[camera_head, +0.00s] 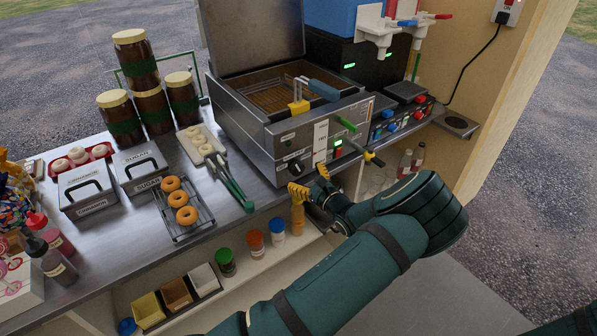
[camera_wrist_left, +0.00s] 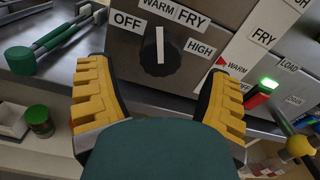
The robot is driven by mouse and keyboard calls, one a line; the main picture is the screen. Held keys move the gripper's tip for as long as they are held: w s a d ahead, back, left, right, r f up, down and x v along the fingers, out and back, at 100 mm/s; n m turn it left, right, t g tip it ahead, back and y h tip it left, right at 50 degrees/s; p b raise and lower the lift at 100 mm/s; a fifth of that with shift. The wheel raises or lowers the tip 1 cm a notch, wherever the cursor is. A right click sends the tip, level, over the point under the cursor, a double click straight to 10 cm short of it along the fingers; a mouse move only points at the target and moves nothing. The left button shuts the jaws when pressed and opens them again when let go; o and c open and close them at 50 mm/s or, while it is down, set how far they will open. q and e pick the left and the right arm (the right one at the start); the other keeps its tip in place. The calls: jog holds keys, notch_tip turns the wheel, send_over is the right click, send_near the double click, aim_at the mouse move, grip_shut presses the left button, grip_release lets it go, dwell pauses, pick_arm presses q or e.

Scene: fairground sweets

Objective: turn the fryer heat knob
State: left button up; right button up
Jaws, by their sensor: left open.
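The fryer (camera_head: 258,125) is a steel box on the counter, with its lid raised. Its heat knob (camera_head: 296,166) is on the front panel. In the left wrist view the round black knob (camera_wrist_left: 161,55) has a white pointer standing nearly upright, toward the WARM label. OFF lies left of it, FRY and HIGH to the right. My left gripper (camera_head: 310,179) is open in front of the panel, its yellow-padded fingers (camera_wrist_left: 160,75) spread either side of and just below the knob, apart from it. My right gripper is out of view.
A green-and-yellow lever (camera_head: 358,140) and a lit green switch (camera_head: 338,143) are right of the knob. Green-handled tongs (camera_head: 233,185) lie left of the fryer, near a rack of doughnuts (camera_head: 180,199). Bottles and jars (camera_head: 255,243) stand on the shelf below.

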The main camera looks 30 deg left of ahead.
aim_at(300, 171)
pick_arm(q)
jog(key=shift+x, duration=1.85)
jog(key=c, duration=1.2)
jog(key=shift+n, duration=0.4)
jog(key=n+b, duration=0.1)
jog(key=n, duration=0.2)
jog(key=shift+n+b, duration=0.3)
jog(key=shift+w+n+b, duration=0.1)
jog(key=shift+n+b, duration=1.05)
jog(key=shift+n, duration=1.15)
